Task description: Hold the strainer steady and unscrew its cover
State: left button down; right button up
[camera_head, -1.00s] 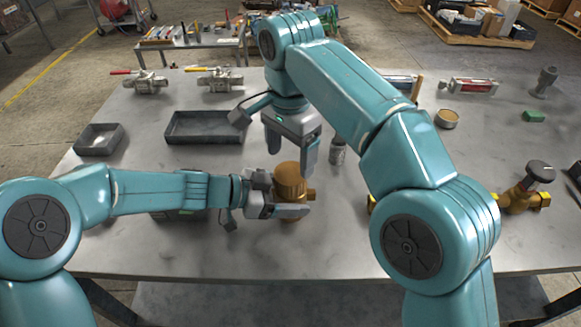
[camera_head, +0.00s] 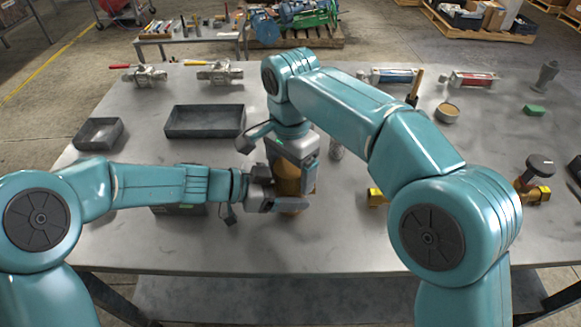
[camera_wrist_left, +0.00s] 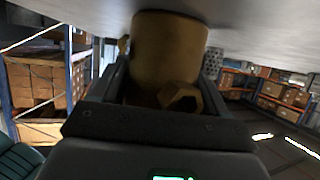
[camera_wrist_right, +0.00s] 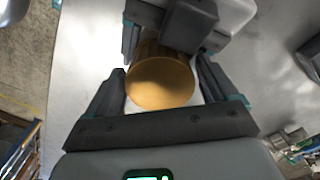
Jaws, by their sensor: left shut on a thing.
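The brass strainer (camera_head: 292,211) stands upright on the table, mostly hidden by my grippers. Its round cover (camera_head: 287,178) is on top; the flat top face shows in the right wrist view (camera_wrist_right: 160,85). My left gripper (camera_head: 283,196) comes from the left and is shut on the strainer's body. The left wrist view shows the brass cylinder (camera_wrist_left: 168,50) and a hexagonal port (camera_wrist_left: 182,98) between its fingers. My right gripper (camera_head: 291,176) points down from above, open, with one finger on each side of the cover and small gaps showing.
A long grey tray (camera_head: 205,135) and a smaller tray (camera_head: 98,148) lie at the left. Valves (camera_head: 145,76) sit along the back edge. A brass valve with a dark knob (camera_head: 535,180) stands at the right.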

jog(key=shift+o, duration=0.3)
jog(key=shift+r, duration=2.25)
pick_arm(q)
grip_release()
